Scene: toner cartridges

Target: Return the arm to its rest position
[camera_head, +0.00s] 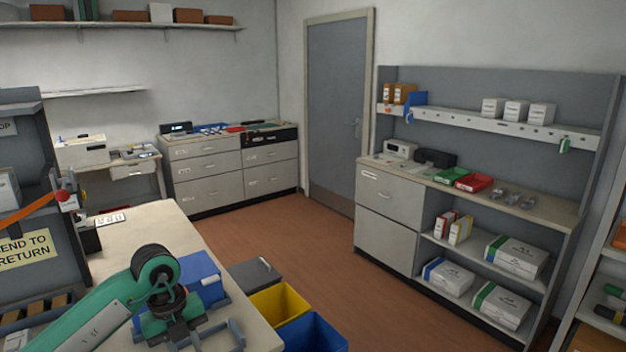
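My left arm (97,318) is green and comes in from the bottom left, bent at a dark round joint over the near table. Its grey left gripper (217,338) hangs low at the bottom edge of the view, over the table's near end. Its two fingers stand apart and I see nothing between them. A blue container (203,278) is just behind the wrist, partly hidden by it; I cannot tell whether they touch. My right gripper is not in view.
The near table (150,228) runs beneath my arm. A yellow bin (279,304), a blue bin (316,335) and a grey lidded bin (254,274) stand beside it. A shelf unit (392,208) with boxes is at right. Brown floor (300,245) between is clear.

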